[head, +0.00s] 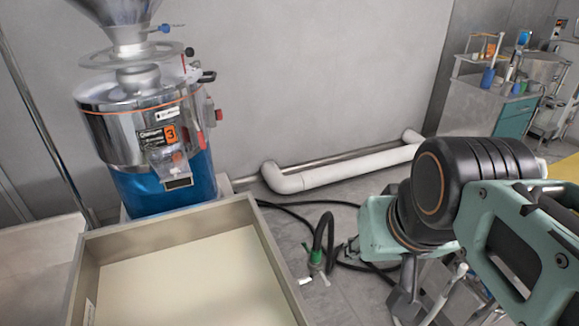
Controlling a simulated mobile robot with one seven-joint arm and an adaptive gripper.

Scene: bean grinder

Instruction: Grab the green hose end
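The green hose end (316,256) is a small green collar with a metal fitting below it, on the grey floor right of the tray. A black hose (324,228) arches up from it. My gripper (405,298) shows only partly as dark grey parts below my teal and black arm, at the lower right. It is to the right of the hose end and apart from it in the picture. Its fingertips are not clear, so I cannot tell whether it is open or shut. I see nothing held in it.
A beige open tray (268,250) stands left of the hose. The steel and blue grinder (165,190) is behind it. A white pipe (340,168) runs along the wall. More black hose lies on the floor. A cluttered grey cabinet (475,107) is at the back right.

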